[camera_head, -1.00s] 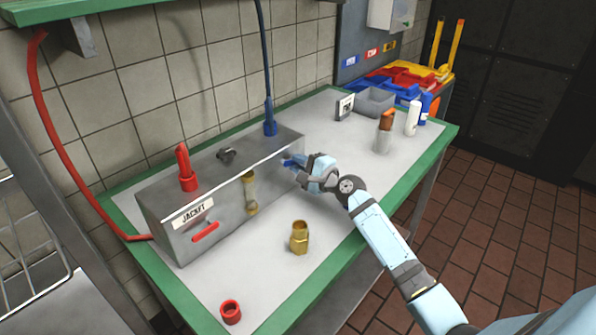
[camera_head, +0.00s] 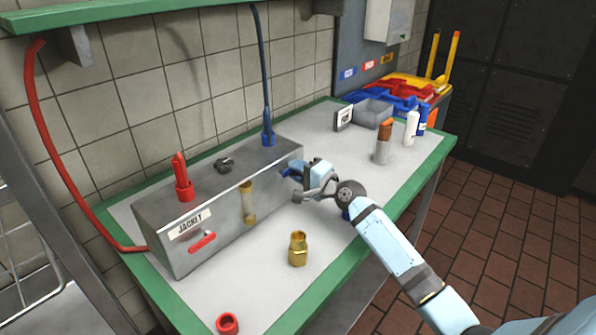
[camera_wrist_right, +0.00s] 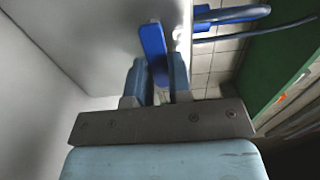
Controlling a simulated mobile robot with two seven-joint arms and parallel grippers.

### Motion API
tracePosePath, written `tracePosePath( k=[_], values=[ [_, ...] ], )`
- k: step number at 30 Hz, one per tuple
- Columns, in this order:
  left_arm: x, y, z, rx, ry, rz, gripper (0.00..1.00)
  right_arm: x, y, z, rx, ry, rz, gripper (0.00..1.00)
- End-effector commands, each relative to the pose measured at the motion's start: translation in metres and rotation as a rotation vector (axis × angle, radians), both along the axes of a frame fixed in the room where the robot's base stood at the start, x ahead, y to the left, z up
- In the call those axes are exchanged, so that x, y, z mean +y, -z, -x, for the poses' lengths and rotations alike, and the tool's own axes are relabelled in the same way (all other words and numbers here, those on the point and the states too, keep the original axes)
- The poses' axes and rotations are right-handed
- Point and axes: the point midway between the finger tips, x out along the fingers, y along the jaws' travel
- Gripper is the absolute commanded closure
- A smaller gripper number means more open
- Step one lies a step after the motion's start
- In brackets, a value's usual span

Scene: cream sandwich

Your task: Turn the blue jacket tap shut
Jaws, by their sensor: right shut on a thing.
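The grey metal jacket box (camera_head: 165,240) stands on the bench with a "JACKET" label and a red tap handle (camera_head: 202,243) on its front. The blue tap handle (camera_wrist_right: 152,45) shows in the right wrist view against the box's pale face, its lower part between the fingers. In the head view only a bit of blue shows at the box's right end. My right gripper (camera_wrist_right: 158,82) is shut on the blue tap handle; in the head view it (camera_head: 290,173) is at the box's right end. My left gripper is not in view.
A red hose fitting (camera_head: 183,185) and a blue hose fitting (camera_head: 267,130) stand on the box. A grey bin (camera_head: 373,113) and bottles stand at the back right.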

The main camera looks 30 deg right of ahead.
Motion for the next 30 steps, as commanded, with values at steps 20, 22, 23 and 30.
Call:
tracePosePath(
  k=[20,22,23,30],
  values=[
    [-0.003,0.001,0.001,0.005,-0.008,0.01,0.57,-0.003,0.001,0.007,0.002,0.001,0.001,0.55],
    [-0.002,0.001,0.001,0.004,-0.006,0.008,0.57,-0.007,0.001,0.016,0.002,0.001,0.001,0.55],
    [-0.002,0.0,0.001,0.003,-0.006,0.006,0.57,-0.008,0.002,0.022,0.003,0.001,0.001,0.55],
    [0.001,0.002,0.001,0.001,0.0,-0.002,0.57,-0.026,0.002,0.074,0.003,0.0,0.003,0.55]
  ],
)
